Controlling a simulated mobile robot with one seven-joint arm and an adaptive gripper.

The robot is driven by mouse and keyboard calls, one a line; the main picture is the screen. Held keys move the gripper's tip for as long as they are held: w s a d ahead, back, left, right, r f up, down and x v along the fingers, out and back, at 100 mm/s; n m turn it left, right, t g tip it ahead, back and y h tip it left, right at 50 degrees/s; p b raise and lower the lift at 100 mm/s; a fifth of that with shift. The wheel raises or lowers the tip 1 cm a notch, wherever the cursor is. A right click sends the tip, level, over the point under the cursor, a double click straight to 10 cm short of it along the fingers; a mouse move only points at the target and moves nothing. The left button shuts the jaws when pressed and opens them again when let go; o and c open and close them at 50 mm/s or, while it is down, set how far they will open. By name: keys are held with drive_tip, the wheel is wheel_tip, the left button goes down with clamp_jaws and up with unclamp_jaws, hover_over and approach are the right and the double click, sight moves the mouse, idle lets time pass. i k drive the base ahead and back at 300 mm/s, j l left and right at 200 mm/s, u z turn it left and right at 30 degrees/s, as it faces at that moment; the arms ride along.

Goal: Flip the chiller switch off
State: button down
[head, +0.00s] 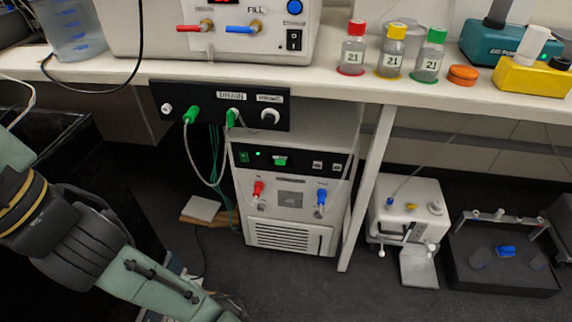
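A white chiller-like unit (262,228) stands on the floor under the bench, with a black control strip across its upper front. A small green-lit switch (244,157) sits at the left end of that strip, beside a small green light and a lit green display (281,160). The rocker position of the switch is too small to tell. A red fitting and a blue fitting are below the strip. My arm crosses the lower left and runs out at the bottom edge, left of the unit. My gripper is not visible.
A black panel (259,116) with green plugs and hoses hangs from the bench edge above the unit. A bench leg (366,190) stands to its right. A white device (408,211) and a black tray (502,284) are on the floor further right. Floor before the unit looks clear.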

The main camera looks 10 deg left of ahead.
sight(244, 156)
drive_tip(key=u, duration=1.6)
drive_tip(key=k+j, duration=0.15)
drive_tip(key=k, duration=0.35)
